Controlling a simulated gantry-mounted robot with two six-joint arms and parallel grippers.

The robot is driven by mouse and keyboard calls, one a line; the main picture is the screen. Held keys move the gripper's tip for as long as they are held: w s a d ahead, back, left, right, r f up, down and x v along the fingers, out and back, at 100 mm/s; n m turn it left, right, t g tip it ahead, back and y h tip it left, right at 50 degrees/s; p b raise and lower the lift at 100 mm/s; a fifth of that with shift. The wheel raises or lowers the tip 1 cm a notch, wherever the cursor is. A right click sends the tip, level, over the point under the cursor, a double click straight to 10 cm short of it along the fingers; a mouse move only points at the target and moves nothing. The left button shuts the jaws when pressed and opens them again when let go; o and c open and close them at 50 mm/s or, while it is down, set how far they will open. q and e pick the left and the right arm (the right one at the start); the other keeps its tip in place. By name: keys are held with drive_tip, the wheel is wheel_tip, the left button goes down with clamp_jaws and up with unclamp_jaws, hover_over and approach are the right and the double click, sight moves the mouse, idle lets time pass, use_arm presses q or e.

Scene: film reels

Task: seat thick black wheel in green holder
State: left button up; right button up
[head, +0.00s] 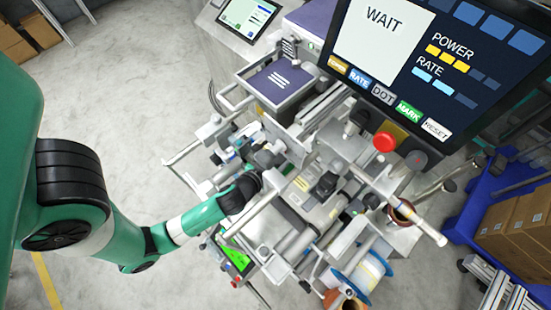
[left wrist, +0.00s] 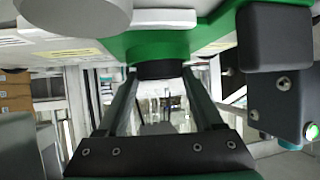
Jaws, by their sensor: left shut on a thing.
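In the left wrist view the thick black wheel (left wrist: 160,70) is between the fingertips of my left gripper (left wrist: 160,78). The gripper is shut on it. The green holder (left wrist: 150,46) lies directly beyond the wheel. The wheel's upper edge meets the holder's green edge, and I cannot tell how far it sits inside. In the head view my left gripper (head: 262,160) reaches into the middle of the machine from the left. The wheel and holder are hard to make out there among the dark parts. My right gripper is not in view.
A dark block (left wrist: 275,42) stands close on the right in the left wrist view. A pale round part (left wrist: 75,14) hangs at upper left. In the head view, rollers and rails crowd around the gripper, with a large screen (head: 430,70) behind and a red button (head: 384,141) to the right.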

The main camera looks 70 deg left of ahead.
use_arm(q)
drive_tip(key=o, duration=1.4)
drive_tip(key=shift+r, duration=0.1)
